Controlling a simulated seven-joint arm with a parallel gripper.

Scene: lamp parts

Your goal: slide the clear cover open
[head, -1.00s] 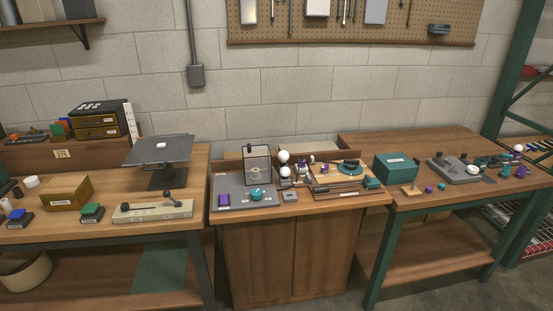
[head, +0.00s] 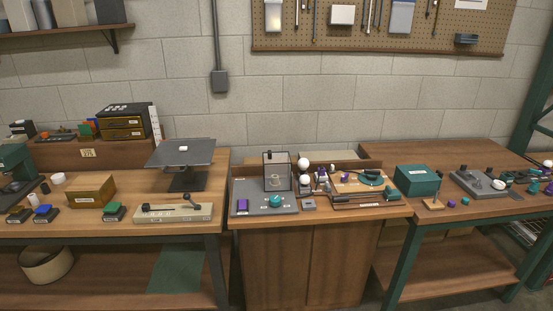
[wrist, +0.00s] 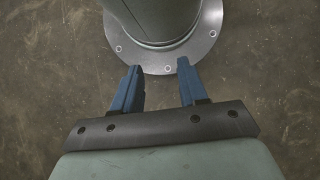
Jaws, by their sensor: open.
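The clear cover (head: 278,168) is a dark-edged transparent box standing upright on a grey panel (head: 249,193) on the middle bench. It has a small dark knob on top and a pale round part shows through it. I cannot tell from here how far the cover stands open or shut. My gripper (wrist: 157,88) shows only in the wrist view, with its two blue fingers apart and nothing between them. It points at the bare floor and my own round base, away from the bench.
On the grey panel are a teal knob (head: 275,201) and a purple block (head: 242,205). White balls (head: 303,164) stand close to the cover's right. A teal box (head: 416,180) sits on the right bench. A monitor-like grey plate (head: 181,153) stands on the left bench.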

